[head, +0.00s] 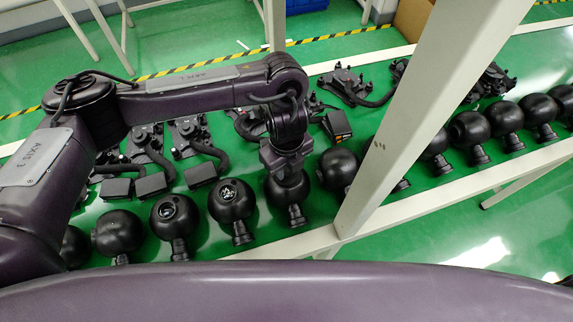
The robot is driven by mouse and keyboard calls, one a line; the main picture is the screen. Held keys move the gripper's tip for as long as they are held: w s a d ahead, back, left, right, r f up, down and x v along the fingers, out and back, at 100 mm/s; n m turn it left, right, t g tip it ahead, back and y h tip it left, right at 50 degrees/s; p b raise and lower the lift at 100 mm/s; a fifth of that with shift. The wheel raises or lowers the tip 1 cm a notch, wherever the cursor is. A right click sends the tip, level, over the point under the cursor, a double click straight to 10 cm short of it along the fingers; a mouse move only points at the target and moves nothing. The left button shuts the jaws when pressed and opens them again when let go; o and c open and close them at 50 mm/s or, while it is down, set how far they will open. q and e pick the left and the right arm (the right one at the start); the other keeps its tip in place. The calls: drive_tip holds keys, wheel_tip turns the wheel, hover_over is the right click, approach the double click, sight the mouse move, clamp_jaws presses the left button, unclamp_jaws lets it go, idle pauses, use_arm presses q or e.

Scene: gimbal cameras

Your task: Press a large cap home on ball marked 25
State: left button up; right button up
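Black balls on short necks stand in a row on the green surface, and I cannot read a 25 on any of them. My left gripper (287,172) points down right over one black ball (285,194). It hides the top of that ball, and I cannot tell whether it touches. Its fingers are too dark and small to show whether they are open or hold a cap. The ball just left (232,202) has a white marking on its face. The one further left (175,214) shows a round dark opening. No loose large cap can be made out. My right gripper is not in view.
A pale frame post (400,125) rises just right of the gripper and hides part of the row. More balls (470,130) continue to the right. Several black bracket assemblies with cables (350,86) lie behind the row. A pale rail (455,188) runs along the front.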

sight(287, 171)
use_arm(q)
drive_tip(key=o, duration=0.4)
drive_tip(key=shift+o, duration=0.2)
wheel_tip(287, 171, up, 8)
drive_tip(key=shift+f, duration=0.1)
idle(0.7)
